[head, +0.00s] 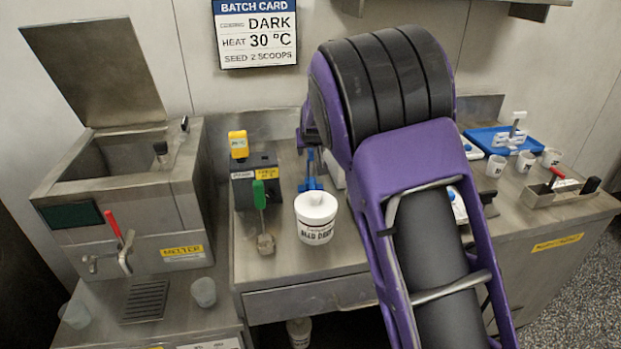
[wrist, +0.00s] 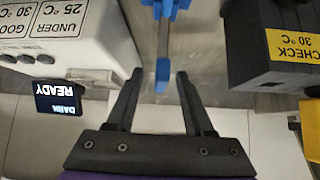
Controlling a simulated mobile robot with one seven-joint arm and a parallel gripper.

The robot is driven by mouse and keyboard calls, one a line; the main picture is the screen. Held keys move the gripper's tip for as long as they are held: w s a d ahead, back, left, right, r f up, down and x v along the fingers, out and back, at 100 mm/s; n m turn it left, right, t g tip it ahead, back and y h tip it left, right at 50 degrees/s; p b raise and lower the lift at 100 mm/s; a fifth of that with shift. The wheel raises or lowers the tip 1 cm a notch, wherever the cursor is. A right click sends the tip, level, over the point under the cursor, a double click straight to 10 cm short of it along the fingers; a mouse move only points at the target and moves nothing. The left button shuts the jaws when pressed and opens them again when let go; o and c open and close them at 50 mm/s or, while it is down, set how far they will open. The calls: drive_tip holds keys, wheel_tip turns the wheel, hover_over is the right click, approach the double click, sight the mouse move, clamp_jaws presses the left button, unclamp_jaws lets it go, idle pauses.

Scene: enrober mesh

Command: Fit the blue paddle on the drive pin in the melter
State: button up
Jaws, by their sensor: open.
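The blue paddle (head: 311,172) is on the middle bench, partly hidden by my arm. In the wrist view, its blue end (wrist: 162,76) lies between my fingertips, with a gap on both sides. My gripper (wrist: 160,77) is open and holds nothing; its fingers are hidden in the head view. The melter (head: 125,225) stands at the left with its lid raised and its tank open. A dark upright post with a knob (head: 160,150) shows at the tank's right side; I cannot tell if it is the drive pin.
A black block with a yellow CHECK label (wrist: 292,52) stands right of the paddle in the wrist view. A white labelled unit (wrist: 75,45) stands left. A white seed tub (head: 316,218) and a green-handled scoop (head: 260,200) stand on the middle bench.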

clamp_jaws()
idle(1.4)
